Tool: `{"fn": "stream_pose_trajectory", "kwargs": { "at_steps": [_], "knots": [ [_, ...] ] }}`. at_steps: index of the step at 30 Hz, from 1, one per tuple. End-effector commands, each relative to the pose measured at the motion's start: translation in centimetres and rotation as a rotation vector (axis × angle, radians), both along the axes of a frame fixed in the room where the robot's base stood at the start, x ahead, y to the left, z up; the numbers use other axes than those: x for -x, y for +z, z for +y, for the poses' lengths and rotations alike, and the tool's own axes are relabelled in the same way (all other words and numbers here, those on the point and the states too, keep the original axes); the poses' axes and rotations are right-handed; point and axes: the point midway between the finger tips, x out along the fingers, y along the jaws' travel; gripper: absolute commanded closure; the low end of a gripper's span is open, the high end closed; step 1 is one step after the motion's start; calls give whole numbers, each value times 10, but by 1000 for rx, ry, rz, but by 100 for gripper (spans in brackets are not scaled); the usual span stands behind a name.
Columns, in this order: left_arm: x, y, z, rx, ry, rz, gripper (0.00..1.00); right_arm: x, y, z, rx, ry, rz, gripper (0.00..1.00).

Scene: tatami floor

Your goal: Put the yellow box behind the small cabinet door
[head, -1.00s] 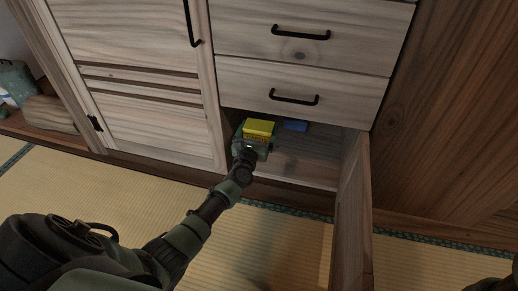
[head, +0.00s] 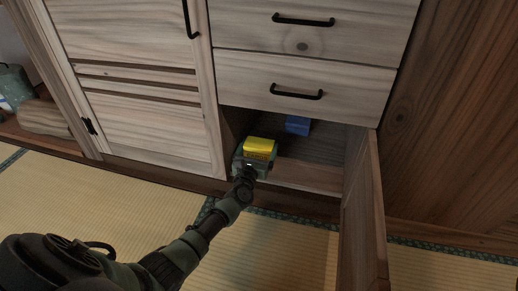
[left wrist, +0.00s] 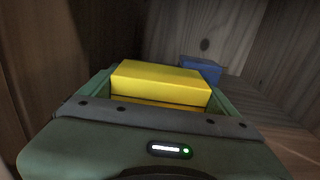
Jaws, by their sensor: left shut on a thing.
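The yellow box (head: 260,147) is between the fingers of my left gripper (head: 255,160), at the left side of the open small cabinet compartment (head: 310,173). In the left wrist view the yellow box (left wrist: 160,82) sits between the two green fingers of the gripper (left wrist: 158,100), which is shut on it. The small cabinet door (head: 362,215) stands swung open toward me on the right. The underside of the box is hidden by the gripper. My right gripper does not show.
A blue box (head: 298,125) stands deeper in the compartment, also seen in the left wrist view (left wrist: 200,70). Drawers with black handles (head: 297,92) are above. The compartment's left wall is close to my gripper. The compartment floor to the right is clear.

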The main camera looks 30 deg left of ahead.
Motion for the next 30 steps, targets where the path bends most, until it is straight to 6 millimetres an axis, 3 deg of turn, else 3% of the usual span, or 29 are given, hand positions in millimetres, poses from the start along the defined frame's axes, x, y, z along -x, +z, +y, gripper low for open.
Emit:
{"fn": "stream_pose_trajectory", "kwargs": {
  "at_steps": [3, 4, 5, 16, 30],
  "knots": [
    [0, -4, 0, 1, 0, -1, 56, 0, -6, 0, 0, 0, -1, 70],
    [0, -4, 0, 0, 0, 0, 4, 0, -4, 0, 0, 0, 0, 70],
    [0, -3, 0, 0, 0, 0, 0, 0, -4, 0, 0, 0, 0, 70],
    [3, 3, -1, 1, -1, 2, 0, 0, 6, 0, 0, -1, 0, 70],
    [95, 3, -25, 0, -1, 3, 0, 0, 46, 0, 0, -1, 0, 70]
  ]
}}
